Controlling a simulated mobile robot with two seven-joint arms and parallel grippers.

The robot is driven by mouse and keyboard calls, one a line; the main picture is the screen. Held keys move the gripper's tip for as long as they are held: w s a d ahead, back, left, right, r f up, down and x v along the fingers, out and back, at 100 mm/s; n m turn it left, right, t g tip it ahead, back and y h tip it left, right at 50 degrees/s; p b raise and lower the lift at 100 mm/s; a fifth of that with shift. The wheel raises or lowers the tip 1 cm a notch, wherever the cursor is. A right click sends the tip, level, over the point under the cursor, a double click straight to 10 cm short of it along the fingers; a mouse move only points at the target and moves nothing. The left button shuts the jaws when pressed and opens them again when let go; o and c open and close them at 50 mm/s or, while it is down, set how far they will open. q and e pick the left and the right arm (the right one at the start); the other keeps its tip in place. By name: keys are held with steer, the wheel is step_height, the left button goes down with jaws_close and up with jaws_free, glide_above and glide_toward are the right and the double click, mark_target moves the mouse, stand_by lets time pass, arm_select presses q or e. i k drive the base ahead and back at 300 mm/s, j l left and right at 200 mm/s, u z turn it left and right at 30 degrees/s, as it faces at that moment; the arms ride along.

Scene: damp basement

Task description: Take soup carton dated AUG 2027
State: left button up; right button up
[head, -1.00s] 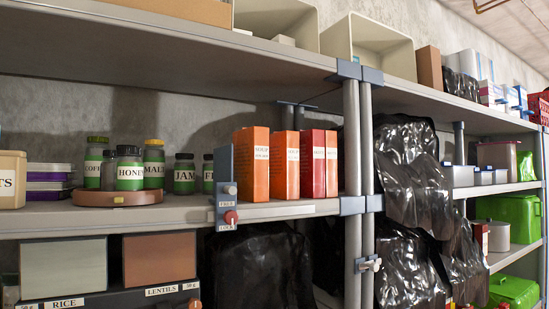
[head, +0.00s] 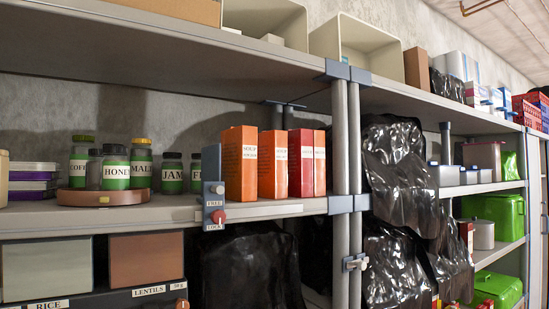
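Two orange soup cartons stand upright on the middle shelf: a nearer one (head: 240,164) at the left and a second (head: 272,164) behind it to the right. Both carry a white label with SOUP on it; the smaller print and any date are too small to read. A blue upright plate (head: 212,170) stands at the left of the soup cartons. Neither of my grippers shows in the head view.
The blue plate's front has a red knob (head: 218,216) between FREE and LOCK labels. Jars stand on a round turntable (head: 104,195) at the left. Grey posts (head: 340,150) and black plastic sheeting (head: 395,160) lie right of the cartons.

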mark_target(272, 145)
steer(key=i+l+u, duration=0.4)
steer(key=l, duration=0.25)
steer(key=i+l+u, duration=0.25)
steer(key=i+l, duration=0.05)
steer(key=l, duration=0.1)
